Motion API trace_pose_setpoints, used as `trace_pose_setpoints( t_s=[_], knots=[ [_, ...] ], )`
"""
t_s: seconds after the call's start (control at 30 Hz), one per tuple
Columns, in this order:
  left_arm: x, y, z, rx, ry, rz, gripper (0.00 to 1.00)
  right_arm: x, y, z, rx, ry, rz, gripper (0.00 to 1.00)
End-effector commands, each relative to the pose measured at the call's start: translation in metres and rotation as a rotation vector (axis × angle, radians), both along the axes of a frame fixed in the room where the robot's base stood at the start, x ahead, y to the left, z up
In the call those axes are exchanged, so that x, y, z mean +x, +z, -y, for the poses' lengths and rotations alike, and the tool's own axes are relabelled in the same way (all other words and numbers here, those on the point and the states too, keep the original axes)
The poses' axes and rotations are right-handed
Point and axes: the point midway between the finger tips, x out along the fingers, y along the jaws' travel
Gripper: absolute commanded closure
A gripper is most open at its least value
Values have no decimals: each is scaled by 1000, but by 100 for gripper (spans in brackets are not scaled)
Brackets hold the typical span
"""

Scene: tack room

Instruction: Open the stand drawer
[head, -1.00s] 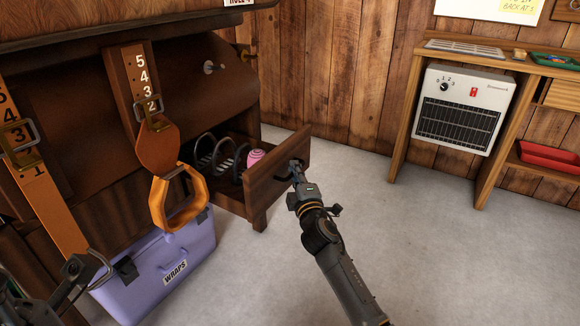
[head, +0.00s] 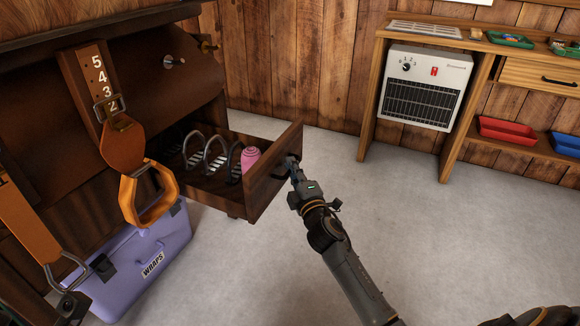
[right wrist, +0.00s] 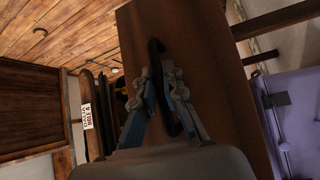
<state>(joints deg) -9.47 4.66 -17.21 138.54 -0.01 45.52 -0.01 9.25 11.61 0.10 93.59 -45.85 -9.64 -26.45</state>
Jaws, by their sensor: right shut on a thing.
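The stand drawer (head: 272,183) is pulled out of the dark wooden stand (head: 150,110), with its inside showing. My right gripper (head: 293,172) is at the drawer front, shut on the dark drawer handle (right wrist: 160,85). In the right wrist view the fingers (right wrist: 160,100) close around this handle against the brown front.
A purple box (head: 140,262) marked WRAPS stands on the floor below the stand. An orange stirrup (head: 150,195) hangs on a strap in front. The grey floor right of the drawer is clear.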

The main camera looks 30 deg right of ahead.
Motion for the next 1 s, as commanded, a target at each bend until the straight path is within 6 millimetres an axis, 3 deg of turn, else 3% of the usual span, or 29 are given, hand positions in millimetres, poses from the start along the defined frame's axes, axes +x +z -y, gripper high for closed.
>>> trace_pose_setpoints(
  t_s=[0.17, 0.2, 0.27, 0.63, 0.77, 1.0],
  knots=[
    [0, 0, 0, 0, 0, 0, 60, 0, -2, -1, 0, 2, -3, 100],
    [0, 0, 0, 0, 0, 0, 60, 0, -2, -1, 0, 2, -3, 88],
    [0, 0, 0, 0, -1, 0, 60, 0, -2, -1, 0, 2, -3, 79],
    [1, 1, 0, 4, 1, 2, 60, -5, -2, -1, 0, 1, -2, 79],
    [1, 0, 0, 3, 1, 1, 60, -21, -5, -4, 0, 2, -3, 79],
    [0, 0, 0, 2, 0, 1, 60, -70, -12, -10, 2, 1, -5, 79]
  ],
)
